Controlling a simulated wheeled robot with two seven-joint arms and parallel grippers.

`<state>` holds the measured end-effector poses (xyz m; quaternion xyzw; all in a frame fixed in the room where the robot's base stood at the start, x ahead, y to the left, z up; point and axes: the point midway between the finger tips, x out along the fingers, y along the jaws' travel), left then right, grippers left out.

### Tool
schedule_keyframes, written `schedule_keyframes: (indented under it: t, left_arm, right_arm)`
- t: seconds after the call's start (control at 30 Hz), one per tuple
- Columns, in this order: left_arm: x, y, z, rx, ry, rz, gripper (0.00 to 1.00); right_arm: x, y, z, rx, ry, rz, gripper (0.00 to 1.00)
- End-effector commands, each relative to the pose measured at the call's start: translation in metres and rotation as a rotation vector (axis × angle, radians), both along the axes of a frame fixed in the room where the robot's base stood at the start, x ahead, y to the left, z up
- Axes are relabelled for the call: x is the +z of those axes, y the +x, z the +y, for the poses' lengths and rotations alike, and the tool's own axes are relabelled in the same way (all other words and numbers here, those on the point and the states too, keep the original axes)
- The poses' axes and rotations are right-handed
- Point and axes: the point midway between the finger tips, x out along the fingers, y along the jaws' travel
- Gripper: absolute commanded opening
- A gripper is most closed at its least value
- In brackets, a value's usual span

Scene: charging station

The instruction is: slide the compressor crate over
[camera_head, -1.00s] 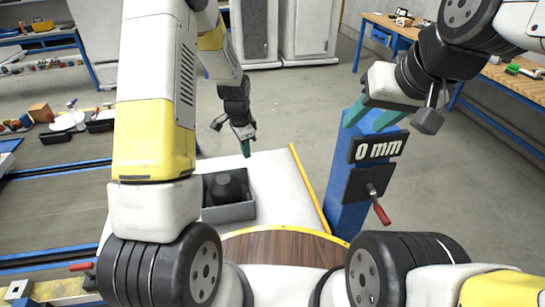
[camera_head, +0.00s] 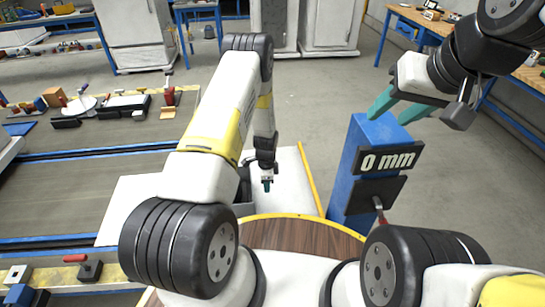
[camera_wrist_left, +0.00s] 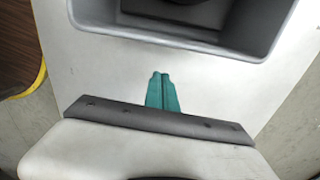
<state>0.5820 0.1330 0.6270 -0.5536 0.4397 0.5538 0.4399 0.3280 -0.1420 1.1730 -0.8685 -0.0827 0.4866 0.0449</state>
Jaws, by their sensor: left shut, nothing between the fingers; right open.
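The compressor crate is a grey open box (camera_head: 246,200) on a white surface (camera_head: 285,192). In the head view my left arm hides most of it. The left wrist view shows its grey wall (camera_wrist_left: 165,42) and the dark compressor (camera_wrist_left: 180,8) inside, cut off by the top edge. My left gripper (camera_head: 267,186) is just right of the crate, low over the white surface. Its teal fingers (camera_wrist_left: 160,76) are together and empty, pointing at the crate wall with a small gap seen.
A blue post (camera_head: 345,165) with a "0 mm" sign (camera_head: 387,160) stands to the right. A yellow strip (camera_head: 309,180) edges the white surface on that side. A wooden round top (camera_head: 300,236) is close to me. A dark conveyor belt (camera_head: 90,185) lies left.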

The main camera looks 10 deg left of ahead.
Motion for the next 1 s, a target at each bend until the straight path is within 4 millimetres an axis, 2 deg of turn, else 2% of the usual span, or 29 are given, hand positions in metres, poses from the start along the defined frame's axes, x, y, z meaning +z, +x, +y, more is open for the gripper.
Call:
schedule_keyframes:
  t: [0.03,0.13,0.3,0.77,0.87,1.0]
  left_arm:
    - [-0.008,-0.001,0.003,0.002,0.001,0.002,0.00]
    - [-0.004,-0.005,0.021,0.005,0.000,0.000,0.00]
    - [-0.004,-0.008,0.035,0.002,-0.001,-0.001,0.00]
    - [-0.004,-0.010,0.041,0.001,0.000,0.000,0.00]
    - [-0.004,-0.013,0.055,0.005,0.001,0.001,0.00]
    - [-0.004,-0.021,0.093,0.010,0.001,0.001,0.00]
  right_arm:
    - [0.000,0.000,0.000,0.000,0.000,0.000,0.45]
    - [0.000,0.000,0.000,0.000,0.000,0.000,0.45]
    - [0.000,0.000,0.000,0.000,0.000,0.000,0.45]
    - [0.000,0.000,0.000,0.000,0.000,0.000,0.45]
    - [0.000,0.000,0.000,0.000,0.000,0.000,0.45]
    - [0.000,0.000,0.000,0.000,0.000,0.000,0.45]
